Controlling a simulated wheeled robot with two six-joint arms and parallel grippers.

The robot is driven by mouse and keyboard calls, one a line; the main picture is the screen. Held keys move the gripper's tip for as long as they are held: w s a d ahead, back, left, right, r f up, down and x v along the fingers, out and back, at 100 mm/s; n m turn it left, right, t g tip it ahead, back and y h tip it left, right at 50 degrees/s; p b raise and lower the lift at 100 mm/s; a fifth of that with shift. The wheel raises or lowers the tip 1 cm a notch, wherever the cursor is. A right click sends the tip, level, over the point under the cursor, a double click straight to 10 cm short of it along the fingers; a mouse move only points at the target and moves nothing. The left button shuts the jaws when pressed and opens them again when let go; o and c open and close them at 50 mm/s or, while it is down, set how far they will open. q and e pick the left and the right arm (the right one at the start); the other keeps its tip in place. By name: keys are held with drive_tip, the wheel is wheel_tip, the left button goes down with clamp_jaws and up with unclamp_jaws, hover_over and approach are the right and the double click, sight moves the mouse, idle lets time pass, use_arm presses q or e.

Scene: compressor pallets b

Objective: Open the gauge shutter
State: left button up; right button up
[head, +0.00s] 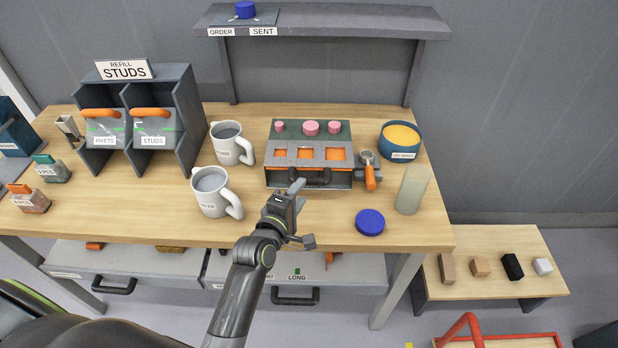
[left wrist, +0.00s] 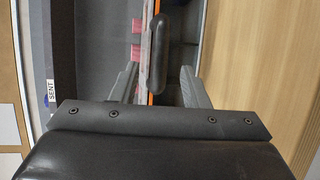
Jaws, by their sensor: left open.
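The gauge shutter (head: 283,158) is a grey panel with orange-lined windows on the front of the machine (head: 341,131) at the middle of the bench. Its dark bar handle (head: 318,180) runs along the front edge, partly behind my gripper. My left gripper (head: 300,213) is open and empty in front of the machine, with one finger close to the handle in the picture. In the left wrist view, the black handle (left wrist: 158,55) appears between the spread fingers of my left gripper (left wrist: 158,76). I see no contact. My right gripper is not in view.
Two white mugs (head: 209,191) (head: 227,144) stand left of the machine. An orange-handled tool (head: 370,175), a pale green cylinder (head: 412,190), a blue disc (head: 370,222) and a bowl (head: 400,142) are at the right. A shelf (head: 330,22) spans above.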

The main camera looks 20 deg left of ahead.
sight(307, 184)
use_arm(q)
drive_tip(key=shift+p+x, duration=0.35)
drive_tip(key=shift+x, duration=2.85)
clamp_jaws()
